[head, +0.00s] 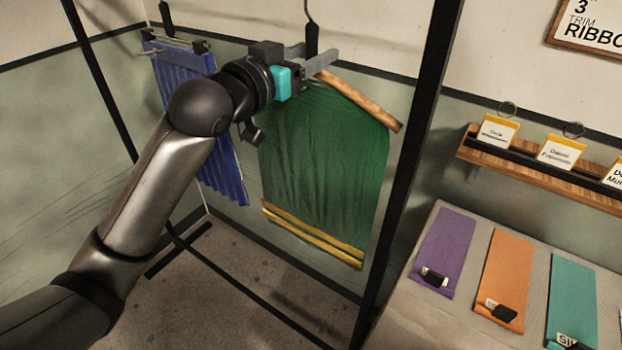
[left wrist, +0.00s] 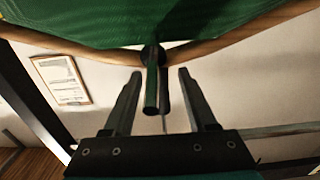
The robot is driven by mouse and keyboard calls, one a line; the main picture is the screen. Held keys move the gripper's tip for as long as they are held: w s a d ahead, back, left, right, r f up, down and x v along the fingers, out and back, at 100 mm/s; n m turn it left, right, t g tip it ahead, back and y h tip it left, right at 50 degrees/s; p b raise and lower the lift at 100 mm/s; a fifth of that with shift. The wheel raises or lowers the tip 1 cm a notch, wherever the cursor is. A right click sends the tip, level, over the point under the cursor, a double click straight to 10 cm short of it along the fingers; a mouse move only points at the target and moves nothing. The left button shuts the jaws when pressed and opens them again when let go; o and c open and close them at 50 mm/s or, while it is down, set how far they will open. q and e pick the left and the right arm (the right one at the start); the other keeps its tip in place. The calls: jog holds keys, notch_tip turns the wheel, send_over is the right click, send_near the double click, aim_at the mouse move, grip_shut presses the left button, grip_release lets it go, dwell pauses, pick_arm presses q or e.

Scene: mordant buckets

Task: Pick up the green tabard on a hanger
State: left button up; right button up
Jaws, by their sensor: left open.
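The green tabard (head: 328,165) with yellow bands near its hem hangs on a wooden hanger (head: 365,103) from a dark hook on the rack. My left gripper (head: 327,60) is at the top of the hanger. In the left wrist view, my left gripper (left wrist: 156,85) is open, with its two fingers on either side of the dark hanger neck. A gap shows between each finger and the neck. The green cloth (left wrist: 130,20) and the wooden hanger arms (left wrist: 215,45) lie just beyond the fingertips. My arm hides the tabard's upper left corner in the head view. My right gripper is not in view.
A blue pleated garment (head: 190,95) hangs to the left on a clip hanger. A black rack post (head: 412,165) stands just right of the tabard. A table (head: 395,325) with purple, orange and teal cloth strips is at the lower right, below a wooden shelf (head: 545,170) with cards.

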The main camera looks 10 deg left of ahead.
pick_arm(q)
jog(key=shift+c, duration=0.3)
grip_shut()
dwell(1.1)
